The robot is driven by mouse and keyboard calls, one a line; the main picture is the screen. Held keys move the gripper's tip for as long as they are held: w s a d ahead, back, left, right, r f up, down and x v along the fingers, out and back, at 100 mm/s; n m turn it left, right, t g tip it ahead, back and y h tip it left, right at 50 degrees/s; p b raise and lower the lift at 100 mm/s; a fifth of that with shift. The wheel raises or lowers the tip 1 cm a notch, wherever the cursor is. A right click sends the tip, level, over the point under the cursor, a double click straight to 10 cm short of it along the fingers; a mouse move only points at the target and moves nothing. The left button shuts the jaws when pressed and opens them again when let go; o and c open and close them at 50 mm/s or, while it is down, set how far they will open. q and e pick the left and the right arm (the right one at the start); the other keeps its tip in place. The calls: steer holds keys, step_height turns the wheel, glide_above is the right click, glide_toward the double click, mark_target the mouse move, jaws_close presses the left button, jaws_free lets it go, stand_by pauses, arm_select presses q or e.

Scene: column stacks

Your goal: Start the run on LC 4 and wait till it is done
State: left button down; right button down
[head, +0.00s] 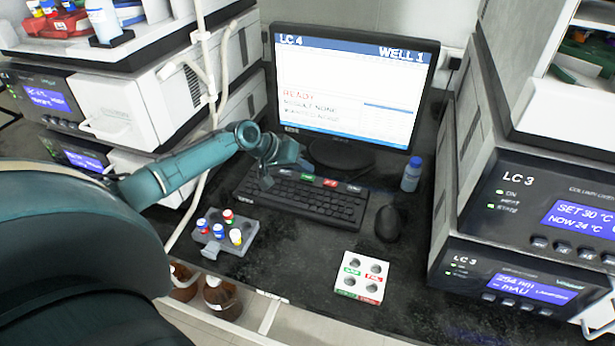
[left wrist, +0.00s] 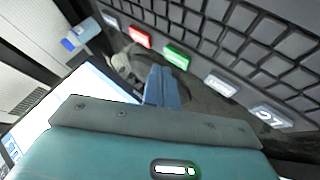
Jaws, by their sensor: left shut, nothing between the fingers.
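The LC 4 monitor (head: 345,85) shows "LC 4", "WELL 1" and a red "READY". Its result line seems to read "NONE", and the line below is too blurred to read. A black keyboard (head: 305,203) lies in front of it, with a green key (head: 307,177) and a red key (head: 330,182) along its far edge. My right gripper is out of view.
A grey rack (head: 222,247) with several capped vials stands left, a white block (head: 362,278) with holes at front. A mouse (head: 389,223) and a blue-capped bottle (head: 411,175) are right of the keyboard. LC 3 units (head: 520,180) stand at right, stacked instruments (head: 125,108) at left.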

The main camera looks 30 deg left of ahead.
arm_select(q)
steer(key=shift+f, duration=0.15)
steer(key=shift+f, duration=0.3)
steer(key=shift+f+b, duration=0.4)
steer(key=shift+b, duration=0.1)
stand_by(0.6)
stand_by(0.4)
steer(key=shift+r+p, duration=0.8)
steer(key=shift+p, duration=0.05)
steer(key=shift+r, duration=0.15)
